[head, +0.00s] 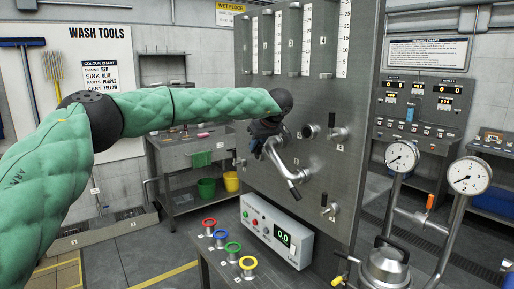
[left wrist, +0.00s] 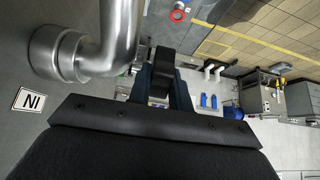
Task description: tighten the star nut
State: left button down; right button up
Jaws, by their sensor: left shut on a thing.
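My left gripper (head: 263,132) is at the front of the tall steel panel (head: 355,60), close beside a bent steel pipe (head: 281,164). My right gripper is in neither view.
Black knobs (head: 309,131) and small valves stick out of the panel right of the pipe. A steel vessel (head: 386,265) with two gauges (head: 402,156) stands at the right.

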pick_arm(q)
jog(key=shift+d, duration=0.1)
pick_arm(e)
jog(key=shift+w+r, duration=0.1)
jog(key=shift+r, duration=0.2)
pick_arm(q)
jog(key=c, duration=1.4)
grip_release()
jog(key=shift+s, duration=0.1)
jog(key=shift+o, duration=0.6)
jog(key=shift+r, duration=0.1)
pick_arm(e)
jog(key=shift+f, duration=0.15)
